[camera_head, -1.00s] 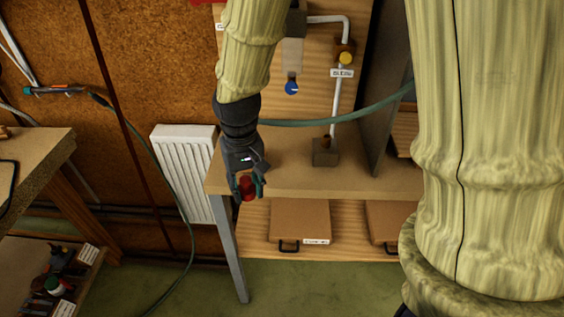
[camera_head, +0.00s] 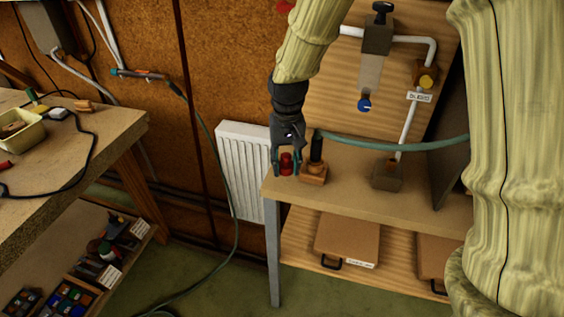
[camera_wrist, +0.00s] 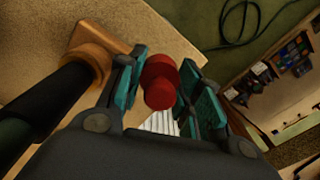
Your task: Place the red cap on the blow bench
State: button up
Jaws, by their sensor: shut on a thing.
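The red cap (camera_head: 286,164) is a small stepped cylinder. My gripper (camera_head: 286,168) is shut on it, with a teal finger on either side. In the wrist view the cap (camera_wrist: 160,80) sits between the finger pads. The blow bench (camera_head: 400,202) has a tan top and a grey leg. In the head view, the cap shows at its left end, near the corner. I cannot tell whether the cap touches the top. The wrist view shows the bench's edge running beneath the gripper.
A wooden block with a dark upright tool (camera_head: 314,172) stands on the bench, close right of my gripper. A green hose (camera_head: 390,145) crosses behind. A pipe stand base (camera_head: 387,175) is farther right. A white radiator (camera_head: 243,165) stands left of the bench. The front bench top is clear.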

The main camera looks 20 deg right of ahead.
aim_at(281, 165)
jog(key=w, duration=0.3)
jog(key=shift+w+a+f, duration=0.1)
jog(key=shift+w+f, duration=0.1)
jog(key=shift+f+p, duration=0.65)
jog(key=shift+f, duration=1.05)
jog(key=shift+f, duration=0.15)
jog(key=o, duration=0.8)
jog(key=shift+c, duration=0.2)
notch_tip(281, 165, up, 12)
jog(key=b, duration=0.1)
jog(key=shift+r, duration=0.2)
